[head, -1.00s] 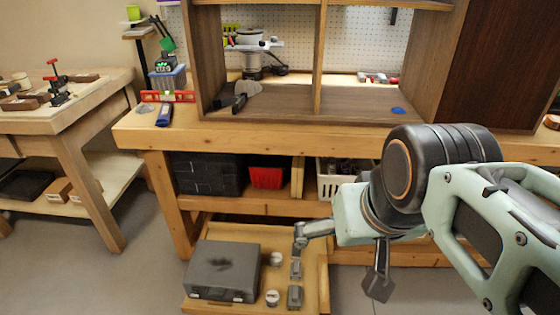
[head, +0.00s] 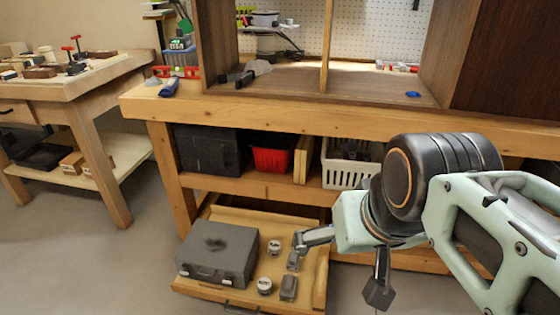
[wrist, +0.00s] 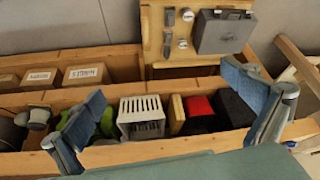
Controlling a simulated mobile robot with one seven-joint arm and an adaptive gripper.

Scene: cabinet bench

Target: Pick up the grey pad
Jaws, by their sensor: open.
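Two small grey blocks lie in the open low drawer (head: 235,214); I cannot tell for sure which is the grey pad. The front one (head: 289,288) is in plain view beside a round tin (head: 265,286). The rear one is largely behind my finger in the head view, but shows in the wrist view (wrist: 167,45); the front one shows there too (wrist: 170,17). My gripper (head: 336,275) is open and empty, its fingers wide apart. In the wrist view my gripper (wrist: 165,85) has the drawer beyond its fingertips, not between them.
A grey case (head: 217,252) fills the drawer's left side; a second tin (head: 274,247) stands right of it. The bench shelf above holds a black box (head: 208,150), a red bin (head: 271,160) and a white basket (head: 345,173). Open floor lies left of the drawer.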

